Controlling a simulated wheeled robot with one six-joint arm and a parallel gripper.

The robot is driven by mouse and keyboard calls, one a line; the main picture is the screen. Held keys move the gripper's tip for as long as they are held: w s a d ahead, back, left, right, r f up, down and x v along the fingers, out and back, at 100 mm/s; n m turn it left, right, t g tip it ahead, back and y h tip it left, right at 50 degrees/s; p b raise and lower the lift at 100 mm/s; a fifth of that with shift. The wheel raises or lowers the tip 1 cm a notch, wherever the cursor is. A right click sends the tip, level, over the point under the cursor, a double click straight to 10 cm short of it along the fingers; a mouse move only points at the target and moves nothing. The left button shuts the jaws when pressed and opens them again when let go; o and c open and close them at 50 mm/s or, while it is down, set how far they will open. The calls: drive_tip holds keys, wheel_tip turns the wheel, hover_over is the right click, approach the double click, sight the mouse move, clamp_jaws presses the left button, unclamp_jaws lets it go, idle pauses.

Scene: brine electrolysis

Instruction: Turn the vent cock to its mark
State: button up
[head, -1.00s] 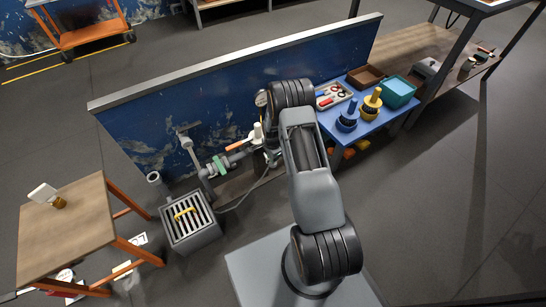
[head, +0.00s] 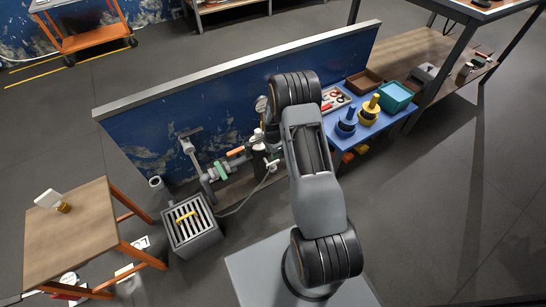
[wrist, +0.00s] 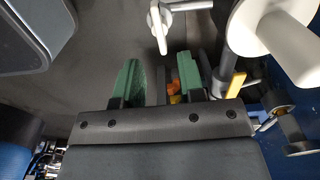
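My gripper (wrist: 158,82) is open in the wrist view, its two green fingers apart with nothing held between them. A white lever with a metal pivot (wrist: 159,28) stands out ahead of the fingers, apart from them; it may be the vent cock. A small white fitting (head: 270,166) shows beside the pipework in the head view, perhaps the same part. Its mark cannot be made out. In the head view my arm hides most of the gripper.
A large white cylinder (wrist: 288,45) and a yellow handle (wrist: 236,84) are close on the right in the wrist view. Pipework with a green fitting (head: 220,169) runs along the blue wall (head: 225,105). A grated box (head: 191,226) and a wooden table (head: 70,238) stand left.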

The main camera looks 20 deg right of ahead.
wheel_tip(320, 180, up, 7)
drive_tip(key=p, duration=0.1)
drive_tip(key=shift+f+p, duration=0.2)
drive_tip(key=shift+p, duration=0.1)
idle(0.4)
drive_tip(key=s+a+r+n+t+p, duration=0.1)
drive_tip(key=s+a+r+n+p, duration=0.3)
drive_tip(key=r, duration=0.7)
drive_tip(key=r+n+p, duration=0.1)
drive_tip(key=r+p, duration=0.5)
drive_tip(key=r, duration=0.5)
drive_tip(key=s+a+r+n+t+p, duration=0.1)
drive_tip(key=s+a+r+n+p, duration=0.3)
drive_tip(key=r, duration=0.7)
drive_tip(key=s+a+r+n+p, duration=0.1)
drive_tip(key=s+r+n+p, duration=0.3)
drive_tip(key=s+r+p, duration=0.3)
drive_tip(key=s+a+r+n+t+p, duration=0.1)
drive_tip(key=s+r+n+p, duration=0.3)
drive_tip(key=r, duration=1.1)
drive_tip(key=s+a+p, duration=0.1)
drive_tip(key=s+p, duration=0.2)
drive_tip(key=shift+r+t, duration=0.15)
drive_tip(key=shift+t, duration=0.15)
